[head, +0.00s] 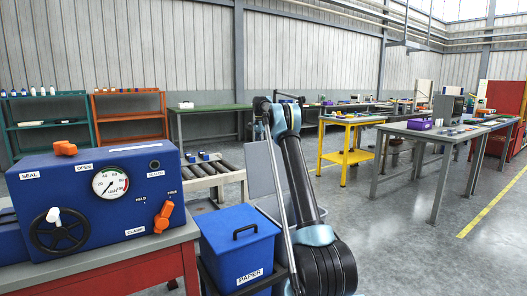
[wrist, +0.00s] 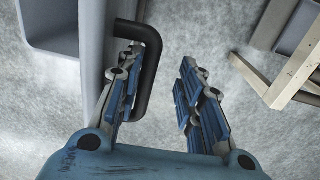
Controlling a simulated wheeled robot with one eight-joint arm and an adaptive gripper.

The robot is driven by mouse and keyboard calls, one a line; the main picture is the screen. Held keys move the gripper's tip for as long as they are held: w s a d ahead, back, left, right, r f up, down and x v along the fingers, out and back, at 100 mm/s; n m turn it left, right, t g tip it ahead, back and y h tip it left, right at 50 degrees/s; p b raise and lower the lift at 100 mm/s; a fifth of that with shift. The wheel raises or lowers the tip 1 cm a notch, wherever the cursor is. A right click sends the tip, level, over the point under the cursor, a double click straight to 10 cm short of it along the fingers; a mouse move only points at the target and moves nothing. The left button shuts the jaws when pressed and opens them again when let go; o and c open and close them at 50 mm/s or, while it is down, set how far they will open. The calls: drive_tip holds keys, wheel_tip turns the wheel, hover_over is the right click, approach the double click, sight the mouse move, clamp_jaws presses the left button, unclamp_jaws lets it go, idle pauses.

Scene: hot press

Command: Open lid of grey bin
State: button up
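The grey bin (head: 270,208) stands behind the blue bin in the head view, partly hidden by my arm. Its grey lid (head: 258,178) stands raised and steeply tilted above it. In the wrist view the lid (wrist: 92,50) shows nearly edge-on at the left, with a black loop handle (wrist: 153,65) on its right face. My gripper is hidden in the head view.
A blue bin (head: 228,248) labelled PAPER, with its lid shut, stands in front of the grey bin. A blue press (head: 100,205) is at the left. A roller conveyor (head: 208,178) lies behind. A wooden-edged item (wrist: 270,85) is at the right of the wrist view. Right floor is clear.

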wheel_tip(320, 180, up, 7)
drive_tip(key=shift+w, duration=0.3)
drive_tip(key=shift+f, duration=0.1)
idle(0.4)
